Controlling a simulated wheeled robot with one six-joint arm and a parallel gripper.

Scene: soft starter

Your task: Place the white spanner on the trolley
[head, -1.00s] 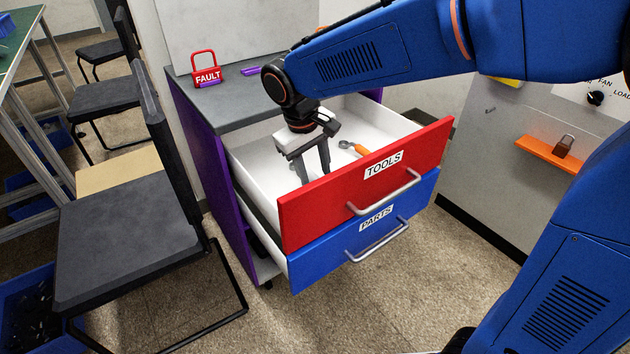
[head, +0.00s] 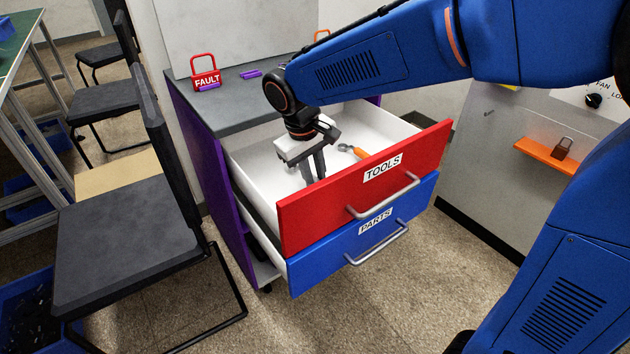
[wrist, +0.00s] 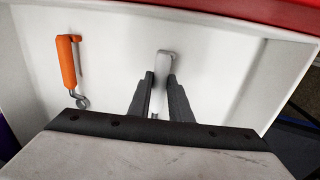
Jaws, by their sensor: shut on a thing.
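My gripper (head: 312,168) reaches down into the open red TOOLS drawer of the trolley (head: 232,115). In the wrist view my gripper (wrist: 160,85) is shut on the white spanner (wrist: 164,62), whose pale end shows between and beyond the fingertips. The rest of the spanner is hidden by the fingers, and in the head view I cannot make it out against the white drawer. The trolley has a grey top and purple sides.
An orange-handled tool (head: 355,151) lies in the same drawer, and shows at the left in the wrist view (wrist: 68,65). On the trolley top are a red FAULT padlock (head: 206,74) and a purple piece (head: 251,73). A blue PARTS drawer (head: 420,205) is below. Black chairs (head: 130,240) stand left.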

